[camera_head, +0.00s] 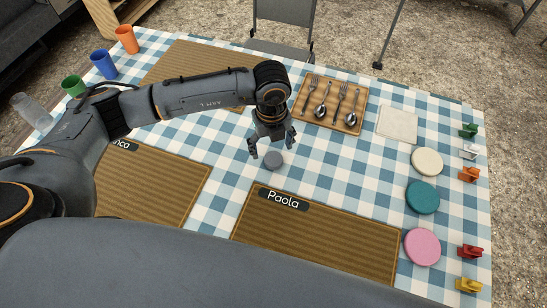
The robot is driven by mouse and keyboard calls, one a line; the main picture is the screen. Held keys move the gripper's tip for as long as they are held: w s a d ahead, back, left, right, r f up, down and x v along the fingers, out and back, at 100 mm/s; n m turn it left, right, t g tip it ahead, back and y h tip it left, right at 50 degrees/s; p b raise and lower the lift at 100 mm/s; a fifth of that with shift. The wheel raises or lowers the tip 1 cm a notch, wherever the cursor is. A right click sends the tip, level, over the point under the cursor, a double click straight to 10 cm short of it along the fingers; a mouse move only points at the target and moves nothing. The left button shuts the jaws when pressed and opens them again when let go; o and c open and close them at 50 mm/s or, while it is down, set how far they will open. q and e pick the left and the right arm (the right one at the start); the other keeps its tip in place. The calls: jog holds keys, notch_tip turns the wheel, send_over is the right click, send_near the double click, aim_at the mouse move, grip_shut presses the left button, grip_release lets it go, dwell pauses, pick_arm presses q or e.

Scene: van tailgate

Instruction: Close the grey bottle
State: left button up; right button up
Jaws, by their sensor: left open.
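A small grey round thing (273,160) shows on the blue-and-white checked cloth, between the two front placemats. From this angle I cannot tell whether it is a loose cap or the top of the grey bottle. No other grey bottle is plain to see. My left gripper (271,147) points down just behind and above the grey round thing, its fingers apart and nothing between them. I cannot tell whether the fingers touch it. My right gripper is out of view.
The "Paola" placemat (315,232) lies in front. A wooden tray (333,103) with forks and spoons is behind right. Round coasters (422,197) and small coloured clips (469,252) line the right side. Cups, including a clear one (32,112), stand at left. A chair (283,20) is behind.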

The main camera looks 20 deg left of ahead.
aim_at(274, 160)
pick_arm(q)
jog(key=f, duration=0.3)
jog(key=f+p, duration=0.1)
jog(key=f, duration=0.1)
jog(key=shift+d, duration=0.3)
jog(key=c, duration=0.8)
